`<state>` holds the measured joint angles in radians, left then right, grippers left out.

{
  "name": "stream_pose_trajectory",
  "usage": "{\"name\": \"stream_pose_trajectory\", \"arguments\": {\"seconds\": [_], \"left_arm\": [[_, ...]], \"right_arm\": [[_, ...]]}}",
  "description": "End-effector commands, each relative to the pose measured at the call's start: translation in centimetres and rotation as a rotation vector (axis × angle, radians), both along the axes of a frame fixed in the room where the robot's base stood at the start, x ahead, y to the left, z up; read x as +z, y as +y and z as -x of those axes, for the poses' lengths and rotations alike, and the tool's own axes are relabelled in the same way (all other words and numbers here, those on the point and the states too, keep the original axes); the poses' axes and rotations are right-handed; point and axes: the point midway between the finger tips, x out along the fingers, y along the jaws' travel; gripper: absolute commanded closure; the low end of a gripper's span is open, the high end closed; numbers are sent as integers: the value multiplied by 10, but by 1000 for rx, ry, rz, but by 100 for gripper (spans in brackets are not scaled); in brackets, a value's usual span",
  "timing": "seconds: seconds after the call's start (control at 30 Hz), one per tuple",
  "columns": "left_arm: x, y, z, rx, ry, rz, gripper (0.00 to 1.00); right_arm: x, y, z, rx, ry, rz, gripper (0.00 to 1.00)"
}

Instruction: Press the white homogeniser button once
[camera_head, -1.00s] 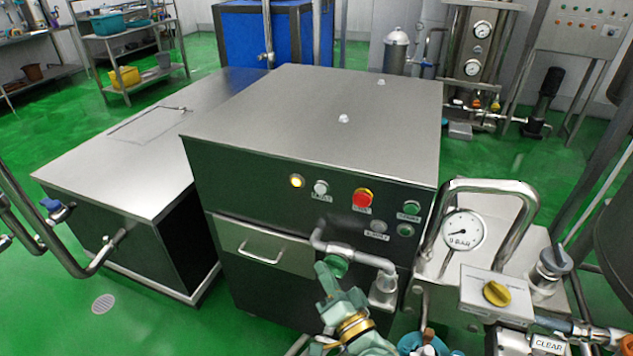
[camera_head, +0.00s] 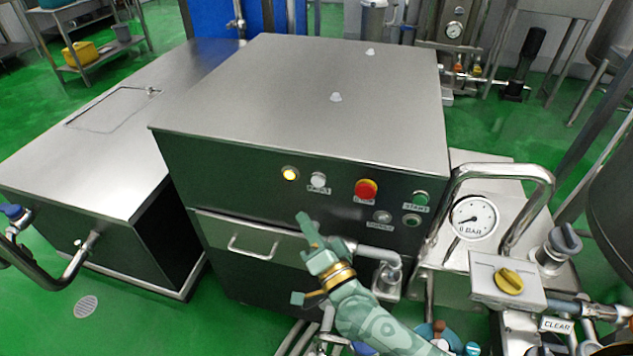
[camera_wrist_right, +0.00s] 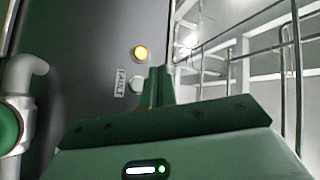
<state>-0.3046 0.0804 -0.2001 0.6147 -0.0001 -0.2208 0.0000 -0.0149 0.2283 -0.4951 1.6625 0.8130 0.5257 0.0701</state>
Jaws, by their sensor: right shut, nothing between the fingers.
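The homogeniser's dark front panel (camera_head: 270,190) faces me under a steel top. A small white button (camera_head: 318,179) sits on it, right of a lit yellow lamp (camera_head: 290,174). In the right wrist view the white button (camera_wrist_right: 137,86) is next to a FAULT label, just left of my fingertips and partly hidden by the gripper. A paler grey-white button (camera_head: 382,216) sits lower right. My right gripper (camera_head: 303,219) is shut and empty, below the white button in the head view; I cannot tell its gap to the panel. My left gripper is not in view.
A red stop button (camera_head: 367,189) and a green start button (camera_head: 420,198) are right of the white one. A bent pipe (camera_head: 380,255) stands out below them. A gauge (camera_head: 473,219) and curved pipe stand at right. A drawer handle (camera_head: 252,248) is at left.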

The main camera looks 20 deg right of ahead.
Motion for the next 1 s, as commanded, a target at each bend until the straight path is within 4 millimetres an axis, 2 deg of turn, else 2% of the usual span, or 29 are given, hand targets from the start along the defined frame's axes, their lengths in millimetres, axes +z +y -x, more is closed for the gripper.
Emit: {"name": "stream_pose_trajectory", "arguments": {"seconds": [0.17, 0.5, 0.7, 1.0], "left_arm": [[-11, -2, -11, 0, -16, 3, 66], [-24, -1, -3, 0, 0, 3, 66], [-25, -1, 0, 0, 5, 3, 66], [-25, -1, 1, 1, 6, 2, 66]], "right_arm": [[-3, -14, -19, -2, -1, 3, 100], [-1, -38, -56, -1, -1, 2, 100], [-1, -44, -65, -1, 0, 0, 100], [0, -45, -66, -1, 0, 0, 100]]}}
